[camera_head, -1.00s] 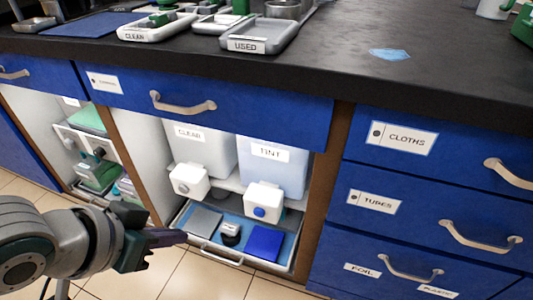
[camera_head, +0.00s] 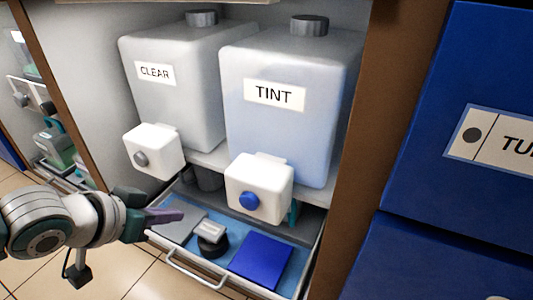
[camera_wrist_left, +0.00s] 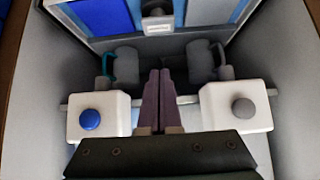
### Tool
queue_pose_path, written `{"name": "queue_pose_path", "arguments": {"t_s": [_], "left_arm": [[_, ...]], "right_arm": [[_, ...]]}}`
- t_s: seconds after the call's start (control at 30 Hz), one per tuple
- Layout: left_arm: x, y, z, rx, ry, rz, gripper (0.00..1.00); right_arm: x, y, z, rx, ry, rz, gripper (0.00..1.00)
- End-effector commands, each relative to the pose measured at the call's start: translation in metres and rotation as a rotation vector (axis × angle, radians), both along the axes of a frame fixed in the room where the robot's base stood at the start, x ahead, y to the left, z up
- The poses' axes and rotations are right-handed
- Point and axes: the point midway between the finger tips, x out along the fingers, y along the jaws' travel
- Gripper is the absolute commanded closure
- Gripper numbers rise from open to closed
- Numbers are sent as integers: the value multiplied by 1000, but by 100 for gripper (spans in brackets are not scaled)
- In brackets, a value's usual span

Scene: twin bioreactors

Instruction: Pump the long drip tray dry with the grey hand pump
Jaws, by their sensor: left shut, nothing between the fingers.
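A long pulled-out tray (camera_head: 195,280) with a blue floor and a front handle lies low in the open cabinet. On it are a grey flat pad (camera_head: 178,232), a dark round item with a light block on top (camera_head: 212,238), and a blue flat pad (camera_head: 262,260). I cannot tell whether the dark item is the grey hand pump, nor see liquid clearly. My left gripper (camera_head: 180,215) is shut and empty near the tray's left side; its purple fingers also show in the left wrist view (camera_wrist_left: 160,100). My right gripper is not in view.
Two tanks, CLEAR (camera_head: 172,95) and TINT (camera_head: 285,115), stand above the tray. Their white tap boxes, grey-knobbed (camera_head: 165,145) and blue-knobbed (camera_head: 270,178), jut out over it. Grey mugs (camera_wrist_left: 203,62) stand behind. Blue drawers (camera_head: 440,265) border the right; tiled floor is clear in front.

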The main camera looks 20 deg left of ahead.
Motion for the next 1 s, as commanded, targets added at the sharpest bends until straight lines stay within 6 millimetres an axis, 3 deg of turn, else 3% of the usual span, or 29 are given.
{"name": "queue_pose_path", "arguments": {"t_s": [0.53, 1.0], "left_arm": [[5, 2, -11, 0, -5, 3, 100], [61, -3, -72, -1, -7, 3, 100]], "right_arm": [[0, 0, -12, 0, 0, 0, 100], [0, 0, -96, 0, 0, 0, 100]]}}
